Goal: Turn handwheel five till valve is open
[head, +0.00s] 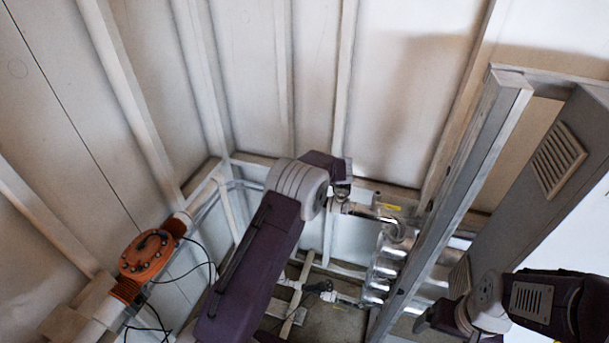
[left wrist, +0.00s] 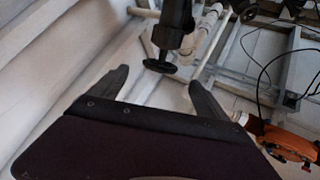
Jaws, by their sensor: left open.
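A black handwheel (left wrist: 160,66) on a dark valve body (left wrist: 174,22) shows in the left wrist view. No number is readable on it. My left gripper (left wrist: 158,77) is open, with the wheel seen between its two spread fingers. I see no contact, and the gap in depth is unclear. In the head view my left arm reaches to the pipes at the back, and its wrist hides the fingers and most of the wheel area. My right arm is at the lower right of the head view; its jaws cannot be made out.
An orange bolted flange (head: 146,254) on a white pipe is at the left, with loose black cables (head: 195,265) beside it. A grey metal post (head: 462,190) and a vented cabinet (head: 545,190) stand at the right.

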